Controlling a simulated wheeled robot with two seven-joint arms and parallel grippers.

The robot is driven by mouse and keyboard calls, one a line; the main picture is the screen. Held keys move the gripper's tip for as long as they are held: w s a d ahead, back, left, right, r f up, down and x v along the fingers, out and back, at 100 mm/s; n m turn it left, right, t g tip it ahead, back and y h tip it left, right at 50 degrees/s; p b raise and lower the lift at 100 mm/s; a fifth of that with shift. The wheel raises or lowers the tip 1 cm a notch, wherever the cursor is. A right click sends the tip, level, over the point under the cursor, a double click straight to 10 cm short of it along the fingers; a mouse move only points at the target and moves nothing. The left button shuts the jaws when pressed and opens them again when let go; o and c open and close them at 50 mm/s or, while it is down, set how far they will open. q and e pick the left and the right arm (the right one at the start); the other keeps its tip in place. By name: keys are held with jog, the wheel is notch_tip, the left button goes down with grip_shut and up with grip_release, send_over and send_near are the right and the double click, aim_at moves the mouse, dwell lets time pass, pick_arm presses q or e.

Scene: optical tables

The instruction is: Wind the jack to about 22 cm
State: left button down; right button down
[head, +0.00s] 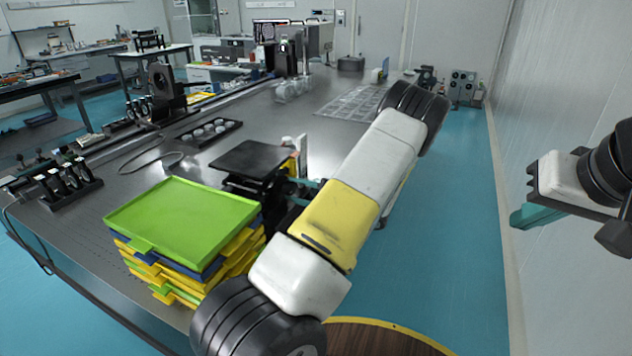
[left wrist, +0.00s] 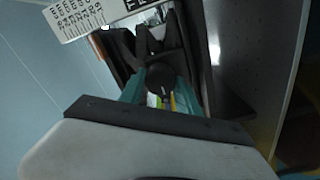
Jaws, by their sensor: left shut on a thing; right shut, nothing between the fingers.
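The jack (head: 250,160) stands on the dark optical table, its flat black top plate raised above the table on a dark frame. My left arm hides part of its right side. My left gripper (head: 308,184) is at the jack's right side, with only a bit of teal finger showing past my arm. In the left wrist view, its teal fingers (left wrist: 162,92) are shut on the round black knob (left wrist: 160,76) of the jack. My right gripper (head: 535,215) is shut and empty, off to the right over the floor, away from the table. I cannot read the jack's height.
A stack of green, yellow and blue trays (head: 182,222) stands in front of the jack. A black holder with round parts (head: 208,132) lies behind it. The floor at right is clear.

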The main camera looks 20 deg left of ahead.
pick_arm(q)
jog(key=shift+m, duration=0.7)
jog(key=shift+f, duration=0.1)
jog(key=c, duration=0.9)
grip_release()
jog(key=shift+o, duration=0.2)
jog(key=shift+d, duration=0.15)
jog(key=d, duration=0.7)
jog(key=shift+s+d, duration=0.3)
